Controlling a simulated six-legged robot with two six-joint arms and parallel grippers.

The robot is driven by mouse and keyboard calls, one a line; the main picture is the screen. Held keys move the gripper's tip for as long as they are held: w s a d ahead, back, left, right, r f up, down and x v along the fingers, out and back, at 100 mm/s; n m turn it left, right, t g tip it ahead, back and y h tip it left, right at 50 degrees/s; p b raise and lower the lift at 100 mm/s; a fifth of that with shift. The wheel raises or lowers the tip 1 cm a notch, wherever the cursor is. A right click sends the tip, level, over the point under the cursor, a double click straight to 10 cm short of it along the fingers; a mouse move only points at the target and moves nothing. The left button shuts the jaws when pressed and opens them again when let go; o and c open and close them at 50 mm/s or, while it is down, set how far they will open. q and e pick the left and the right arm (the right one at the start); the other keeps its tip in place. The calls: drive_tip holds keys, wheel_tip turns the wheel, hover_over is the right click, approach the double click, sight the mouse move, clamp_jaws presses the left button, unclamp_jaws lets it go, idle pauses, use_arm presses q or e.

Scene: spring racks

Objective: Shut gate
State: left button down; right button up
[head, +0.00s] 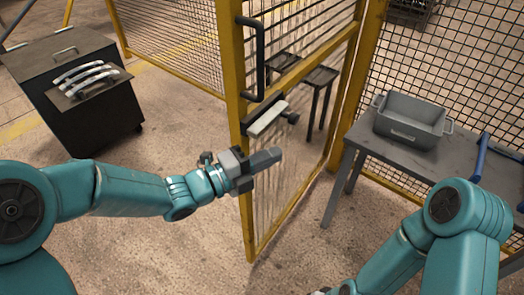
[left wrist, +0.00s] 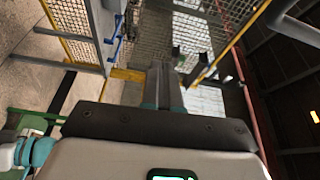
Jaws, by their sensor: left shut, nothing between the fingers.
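The gate (head: 236,200) is a yellow-framed panel of thin bars. It stands swung open toward me, its near edge free and its far side at the yellow post on the right. A black pull handle (head: 252,60) sits high on the near edge. Below it is a latch with a pale lever (head: 267,117). My left gripper (head: 268,159) is shut and empty, just below the latch in the picture, overlapping the gate; whether it touches cannot be told. Its fingers also show in the left wrist view (left wrist: 165,82).
A dark cabinet (head: 97,120) with curved metal pieces on top stands at the left. A table (head: 390,152) with a grey bin (head: 410,121) stands right of the gate. Dark stools (head: 319,78) show behind the bars. Floor in front is clear.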

use_arm(q)
drive_tip(key=p+x, duration=0.2)
drive_tip(key=x, duration=0.6)
drive_tip(key=w+a, duration=0.1)
drive_tip(key=w+a+p, duration=0.1)
drive_tip(key=a, duration=0.1)
drive_tip(key=shift+w+a+f, duration=0.15)
drive_tip(key=shift+a, duration=0.1)
drive_tip(key=shift+a, duration=0.2)
